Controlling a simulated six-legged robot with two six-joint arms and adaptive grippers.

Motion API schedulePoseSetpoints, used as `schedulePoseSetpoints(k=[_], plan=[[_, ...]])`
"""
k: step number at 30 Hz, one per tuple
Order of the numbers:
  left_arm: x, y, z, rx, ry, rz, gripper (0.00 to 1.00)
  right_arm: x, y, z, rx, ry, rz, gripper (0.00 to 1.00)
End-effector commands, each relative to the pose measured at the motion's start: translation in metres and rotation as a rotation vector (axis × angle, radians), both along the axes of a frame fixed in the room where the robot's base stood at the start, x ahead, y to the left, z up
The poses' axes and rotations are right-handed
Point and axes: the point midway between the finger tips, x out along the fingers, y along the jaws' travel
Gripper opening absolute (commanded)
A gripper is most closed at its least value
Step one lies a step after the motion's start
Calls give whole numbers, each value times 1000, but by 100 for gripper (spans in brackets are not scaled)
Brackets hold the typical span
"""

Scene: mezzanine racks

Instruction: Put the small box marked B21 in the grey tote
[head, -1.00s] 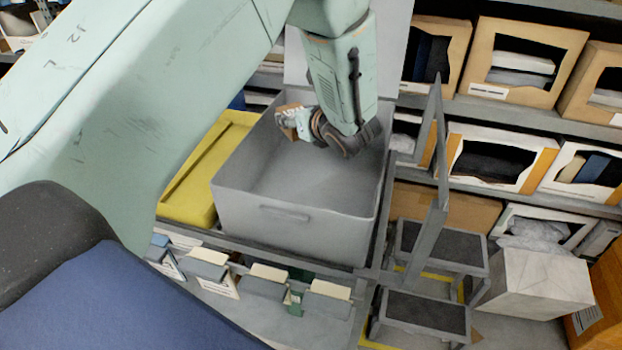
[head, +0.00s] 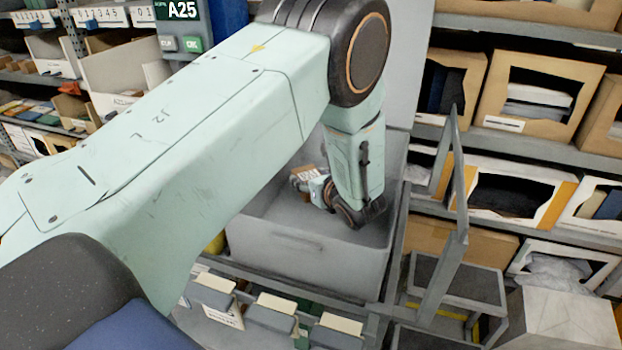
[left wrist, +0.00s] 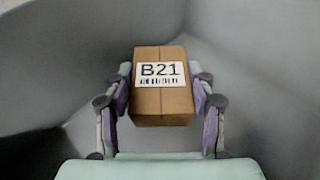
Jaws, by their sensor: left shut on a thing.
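The small brown box marked B21 (left wrist: 161,100) sits between the fingers of my left gripper (left wrist: 161,95), which is shut on it. The label faces the wrist camera. In the head view the box (head: 308,174) shows partly, beside the left gripper (head: 312,184), inside the grey tote (head: 300,248). The tote's grey walls surround the box in the left wrist view. I cannot tell whether the box touches the tote floor. My right gripper is not in view.
A grey step stool with an upright rail (head: 455,200) stands right of the tote. Shelves with open-fronted cartons (head: 535,95) fill the right side. Small bins with cards (head: 270,315) line the front edge below the tote.

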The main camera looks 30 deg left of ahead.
Motion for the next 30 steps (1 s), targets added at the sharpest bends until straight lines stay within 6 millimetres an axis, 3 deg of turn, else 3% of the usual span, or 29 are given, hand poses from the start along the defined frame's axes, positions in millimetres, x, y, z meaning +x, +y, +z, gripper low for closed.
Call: schedulePoseSetpoints(k=[16,17,24,30], plan=[[0,0,-12,0,0,0,23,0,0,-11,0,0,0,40],[0,0,-12,0,0,0,58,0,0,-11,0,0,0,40],[0,0,-12,0,0,0,79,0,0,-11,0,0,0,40],[0,0,-12,0,0,0,79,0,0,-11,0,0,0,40]])
